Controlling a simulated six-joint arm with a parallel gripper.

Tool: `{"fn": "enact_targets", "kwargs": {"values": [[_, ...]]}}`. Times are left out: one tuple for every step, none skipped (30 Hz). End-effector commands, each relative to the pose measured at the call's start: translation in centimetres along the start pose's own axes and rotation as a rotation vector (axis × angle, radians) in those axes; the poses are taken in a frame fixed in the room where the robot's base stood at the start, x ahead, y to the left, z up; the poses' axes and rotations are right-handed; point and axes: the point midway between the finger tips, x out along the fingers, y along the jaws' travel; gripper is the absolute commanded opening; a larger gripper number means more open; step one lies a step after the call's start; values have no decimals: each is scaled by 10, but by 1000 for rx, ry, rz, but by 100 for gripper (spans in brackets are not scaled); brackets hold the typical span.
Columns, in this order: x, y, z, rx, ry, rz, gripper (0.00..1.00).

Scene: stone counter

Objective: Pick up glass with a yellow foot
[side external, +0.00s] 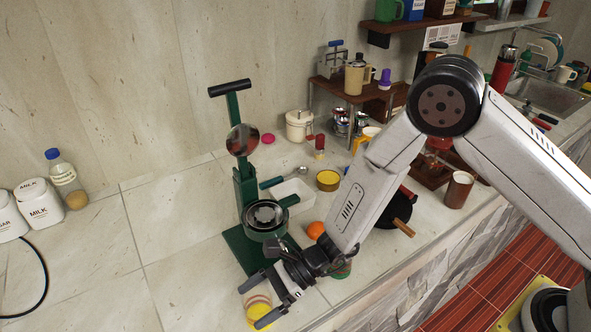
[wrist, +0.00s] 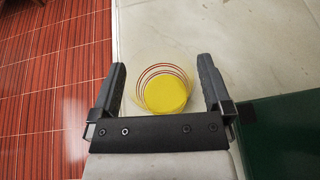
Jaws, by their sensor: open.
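The glass with a yellow foot (wrist: 165,93) shows in the wrist view between my two fingers. Its yellow disc faces the camera, and thin red rings show around it through clear glass. In the side view the glass (side external: 259,310) is near the front edge of the counter, at the bottom of the picture. My gripper (wrist: 163,85) is open, with one finger on each side of the glass and a gap on both sides. In the side view my gripper (side external: 262,302) partly hides the glass.
A green press-like stand (side external: 247,185) with a green base is close beside my gripper. An orange (side external: 316,230) and a dark pan (side external: 393,211) lie further along the counter. The counter's edge drops to a red tiled floor (wrist: 55,90). The counter's left part is mostly clear.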

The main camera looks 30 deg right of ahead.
Motion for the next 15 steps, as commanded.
{"fn": "enact_targets", "kwargs": {"values": [[0,0,0,0,0,0,100],[0,0,0,0,0,0,100],[0,0,0,0,0,0,100],[0,0,0,0,0,0,100],[0,0,0,0,0,0,100],[0,0,0,0,0,0,100],[0,0,0,0,0,0,100],[0,0,0,0,0,0,100],[0,0,0,0,0,0,100],[0,0,0,0,0,0,100],[0,0,0,0,0,0,97],[0,0,0,0,0,0,84],[0,0,0,0,0,0,75],[0,0,0,0,0,0,65],[0,0,0,0,0,0,52]]}}
